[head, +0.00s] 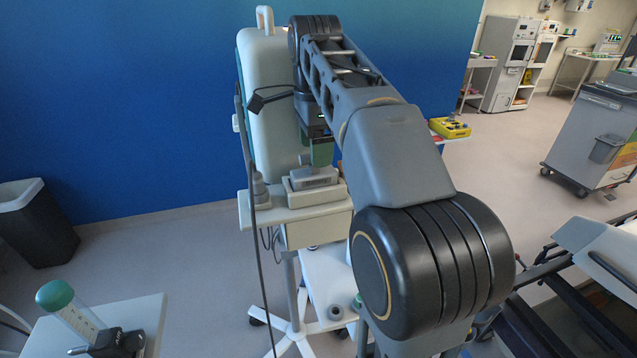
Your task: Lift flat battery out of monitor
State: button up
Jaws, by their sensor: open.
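The monitor (272,105) is a tall pale casing with a handle on top, upright on a rolling stand in the head view. My arm reaches across its right side and hides part of it. My gripper (319,146) points down beside the casing, just above a pale grey block (313,181) on the stand's shelf. The jaws are open. A green piece shows at the jaws; I cannot tell whether it is part of the gripper or the battery. I cannot make out the flat battery for certain.
The stand's shelf (290,212) is pale, and a dark cable hangs at its left. A side table (140,315) with a green-capped tube is at lower left, a dark bin (40,228) at far left. A yellow case (450,128) and a grey cart (592,130) are at right.

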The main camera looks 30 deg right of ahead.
aim_at(317, 172)
jog(key=shift+d+f, duration=0.15)
jog(key=shift+f, duration=2.75)
jog(key=shift+c, duration=0.2)
jog(key=shift+r, duration=0.1)
jog(key=c, duration=1.2)
